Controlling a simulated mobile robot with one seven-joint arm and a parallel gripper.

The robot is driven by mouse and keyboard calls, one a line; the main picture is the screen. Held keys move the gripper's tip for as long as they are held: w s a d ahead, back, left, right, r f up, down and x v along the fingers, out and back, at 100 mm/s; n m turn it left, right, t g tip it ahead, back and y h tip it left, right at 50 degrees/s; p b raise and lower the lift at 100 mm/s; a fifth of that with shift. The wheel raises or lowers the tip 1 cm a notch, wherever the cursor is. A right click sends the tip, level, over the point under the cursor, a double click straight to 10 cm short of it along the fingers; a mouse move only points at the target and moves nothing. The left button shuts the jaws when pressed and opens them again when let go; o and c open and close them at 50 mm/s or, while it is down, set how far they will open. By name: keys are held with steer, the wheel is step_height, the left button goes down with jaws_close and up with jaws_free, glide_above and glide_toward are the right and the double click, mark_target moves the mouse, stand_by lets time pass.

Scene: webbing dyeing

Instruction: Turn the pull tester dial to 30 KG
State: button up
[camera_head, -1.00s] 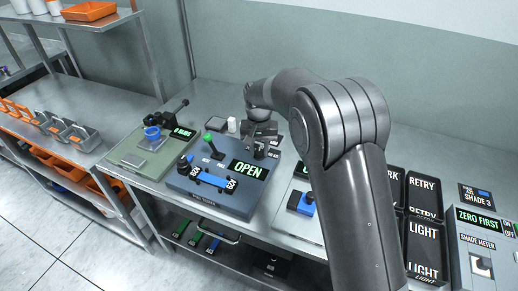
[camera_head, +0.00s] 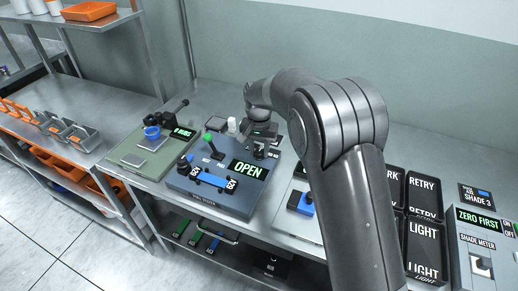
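The pull tester (camera_head: 212,200) is a blue-grey box on the steel bench, left of my arm. Its display (camera_head: 248,170) reads OPEN in green. A lever with a green knob (camera_head: 208,139) stands on its top, and a blue strip (camera_head: 212,180) lies between two clamp-like fittings at the front. My gripper (camera_head: 262,148) is over the back right part of the tester, just behind the display. The dial cannot be made out there; the gripper may cover it. The fingers are small and dark, so their opening cannot be told.
Left of the tester is a green-grey rub device (camera_head: 140,160) with a blue cup. Right of my arm are black trays labelled RETRY (camera_head: 424,190) and LIGHT (camera_head: 424,240), and a shade meter (camera_head: 478,245). Grey bins (camera_head: 82,137) stand on the left bench.

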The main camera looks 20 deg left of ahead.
mark_target(259, 152)
steer(key=o, duration=0.4)
step_height(259, 152, up, 11)
steer(key=shift+f, duration=0.1)
stand_by(0.4)
